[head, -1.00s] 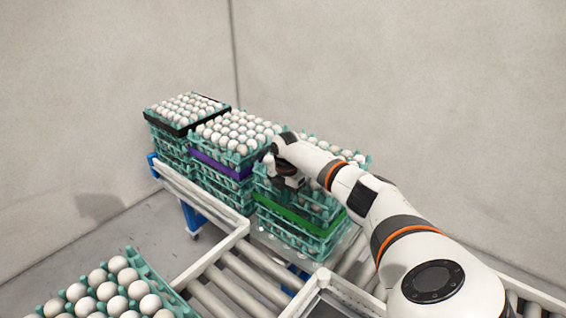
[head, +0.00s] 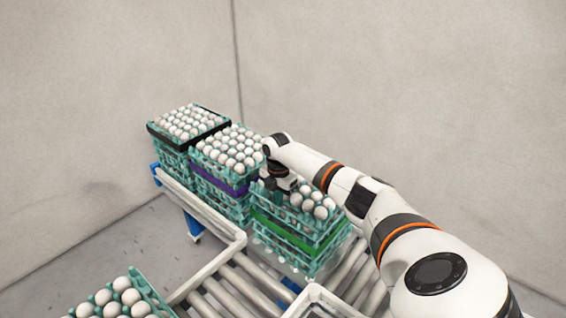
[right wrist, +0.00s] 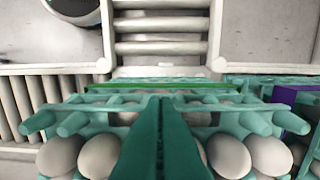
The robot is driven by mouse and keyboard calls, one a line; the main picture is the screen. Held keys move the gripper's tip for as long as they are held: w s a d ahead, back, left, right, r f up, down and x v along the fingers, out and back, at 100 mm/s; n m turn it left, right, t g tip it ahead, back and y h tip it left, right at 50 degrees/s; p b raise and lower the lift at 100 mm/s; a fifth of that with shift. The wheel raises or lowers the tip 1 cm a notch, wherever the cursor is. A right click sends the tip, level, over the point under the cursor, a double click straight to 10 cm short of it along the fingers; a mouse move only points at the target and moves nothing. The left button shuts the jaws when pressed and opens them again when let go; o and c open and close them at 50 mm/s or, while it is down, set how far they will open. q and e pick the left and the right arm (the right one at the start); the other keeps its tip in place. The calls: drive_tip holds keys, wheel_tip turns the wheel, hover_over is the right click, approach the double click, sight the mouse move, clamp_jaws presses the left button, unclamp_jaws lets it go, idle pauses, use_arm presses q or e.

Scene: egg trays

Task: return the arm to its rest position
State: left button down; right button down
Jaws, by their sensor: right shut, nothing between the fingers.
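My right arm (head: 350,195) reaches in from the lower right of the head view to the nearest stack of teal egg trays (head: 290,245), which has a green band. My right gripper (head: 283,192) is at the left part of this stack's top, close to the white eggs (head: 312,200). Its fingers also show in the right wrist view (right wrist: 161,105), shut with nothing between them, with trays and eggs on both sides. Whether they touch a tray is hard to tell. My left gripper is out of view.
A purple-banded stack (head: 222,183) and a black-banded stack (head: 172,150) stand behind on the left. Roller conveyors (head: 225,290) with pale rails run in front. Another tray of eggs (head: 153,290) is at the lower left. Open space lies above the stacks, before the walls.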

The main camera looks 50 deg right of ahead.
drive_tip(key=shift+r+p, duration=0.3)
drive_tip(key=shift+r, duration=0.25)
